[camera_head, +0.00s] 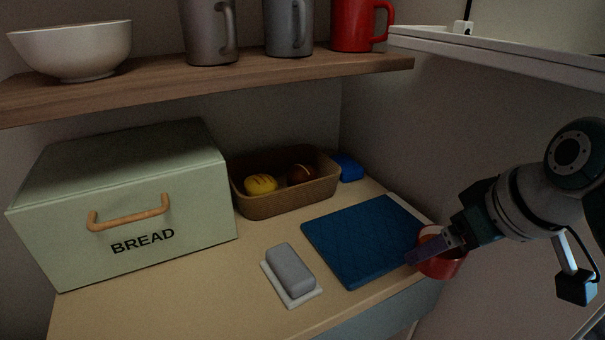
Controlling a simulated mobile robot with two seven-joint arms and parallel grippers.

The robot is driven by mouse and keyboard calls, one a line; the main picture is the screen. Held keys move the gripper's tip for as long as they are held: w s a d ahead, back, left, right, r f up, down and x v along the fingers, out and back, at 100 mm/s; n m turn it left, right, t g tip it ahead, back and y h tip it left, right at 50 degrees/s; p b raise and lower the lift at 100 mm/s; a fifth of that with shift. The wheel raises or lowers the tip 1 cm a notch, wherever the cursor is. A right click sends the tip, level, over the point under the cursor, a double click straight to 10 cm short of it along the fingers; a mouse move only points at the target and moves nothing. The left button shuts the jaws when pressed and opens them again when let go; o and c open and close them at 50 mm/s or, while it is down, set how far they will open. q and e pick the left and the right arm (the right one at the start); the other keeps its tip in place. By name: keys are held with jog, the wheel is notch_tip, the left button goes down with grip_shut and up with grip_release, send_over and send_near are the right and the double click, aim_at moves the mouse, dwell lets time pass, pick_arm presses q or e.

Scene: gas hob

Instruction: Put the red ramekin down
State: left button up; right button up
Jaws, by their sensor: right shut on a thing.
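The red ramekin (441,265) is at the right of the head view, by the right front corner of the blue quilted mat (350,262). My right gripper (422,254) comes in from the right and is shut on the ramekin. The fingers cover part of its rim and side. The ramekin overlaps the counter's right edge in the picture, and I cannot tell whether it touches anything below. My left gripper is out of view.
A green bread box (75,225) stands at the left. A brown basket (285,200) with food sits at the back, a blue item (348,167) beside it. A grey butter dish (290,270) is left of the mat. A wooden shelf (150,80) with a bowl and mugs hangs above. The front counter (190,300) is clear.

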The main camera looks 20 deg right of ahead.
jog(key=b, duration=0.1)
send_near(383, 217)
jog(key=f, duration=0.3)
jog(key=shift+s+f, duration=0.15)
jog(key=shift+s, duration=0.1)
jog(key=w, duration=0.1)
jog(key=w+b, duration=0.1)
jog(key=w, duration=0.1)
jog(key=shift+w+d+f+b, duration=0.1)
jog(key=shift+w+f+b, duration=0.2)
jog(key=shift+w+f, duration=0.05)
jog(key=shift+s+f, duration=0.1)
jog(key=shift+f, duration=0.3)
jog(key=shift+f, duration=0.2)
jog(key=o, duration=1.3)
jog(key=shift+r, duration=0.1)
